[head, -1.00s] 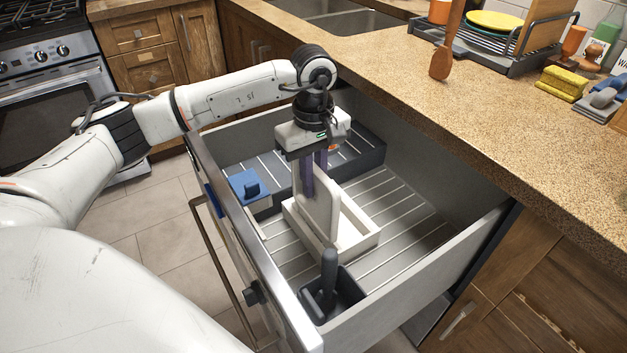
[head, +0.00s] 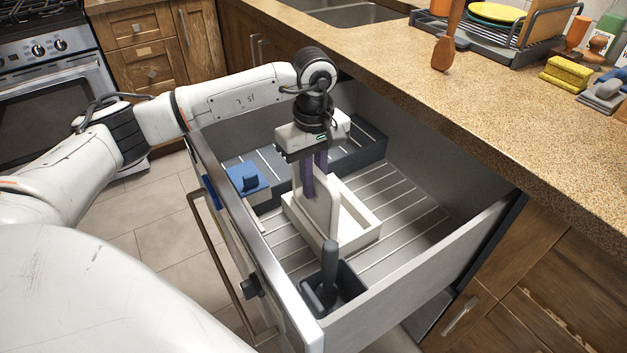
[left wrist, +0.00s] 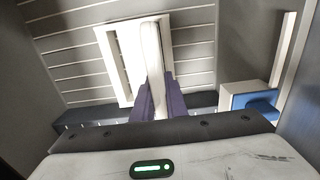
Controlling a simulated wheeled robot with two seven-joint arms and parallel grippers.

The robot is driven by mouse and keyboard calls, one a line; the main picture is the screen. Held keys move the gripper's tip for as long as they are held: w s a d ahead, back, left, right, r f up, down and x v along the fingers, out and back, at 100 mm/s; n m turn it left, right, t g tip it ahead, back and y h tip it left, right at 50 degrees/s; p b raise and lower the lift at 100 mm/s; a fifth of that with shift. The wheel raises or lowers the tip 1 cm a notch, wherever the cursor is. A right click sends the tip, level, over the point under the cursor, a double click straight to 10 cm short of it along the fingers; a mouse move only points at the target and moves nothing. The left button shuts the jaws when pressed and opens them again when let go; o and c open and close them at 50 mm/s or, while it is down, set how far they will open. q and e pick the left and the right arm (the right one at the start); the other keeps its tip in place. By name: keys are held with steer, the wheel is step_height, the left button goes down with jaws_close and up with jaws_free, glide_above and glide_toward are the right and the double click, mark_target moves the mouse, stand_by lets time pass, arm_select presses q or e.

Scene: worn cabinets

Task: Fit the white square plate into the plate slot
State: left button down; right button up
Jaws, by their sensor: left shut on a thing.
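The white square plate (head: 327,208) stands upright on edge in the open drawer, gripped near its top. My left gripper (head: 312,187) points straight down and is shut on it, with a purple finger on each side. The white plate slot (head: 368,239), a shallow rectangular frame on the drawer floor, lies under and right of the plate. In the left wrist view the plate (left wrist: 152,60) covers the right part of the slot (left wrist: 111,64), between the fingers (left wrist: 159,92). I cannot tell whether its lower edge is seated in the slot. My right gripper is not in view.
A blue-handled block (head: 245,179) sits at the drawer's left. A dark holder with an upright handle (head: 329,275) stands at the near end. A grey divided box (head: 365,155) lies at the back. The ribbed drawer floor (head: 405,215) right of the slot is clear.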

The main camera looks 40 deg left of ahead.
arm_select(q)
steer(key=shift+f+b, duration=0.45)
steer(key=shift+f, duration=0.25)
steer(key=shift+f+b, duration=0.45)
steer(key=shift+f, duration=0.2)
steer(key=shift+f+b, duration=0.55)
steer(key=shift+f, duration=0.2)
steer(key=c, duration=1.7)
jaws_free()
steer(key=shift+r, duration=0.1)
step_height(320, 180, up, 9)
steer(key=shift+r+p, duration=0.15)
steer(key=shift+p, duration=0.5)
steer(key=shift+r, duration=0.6)
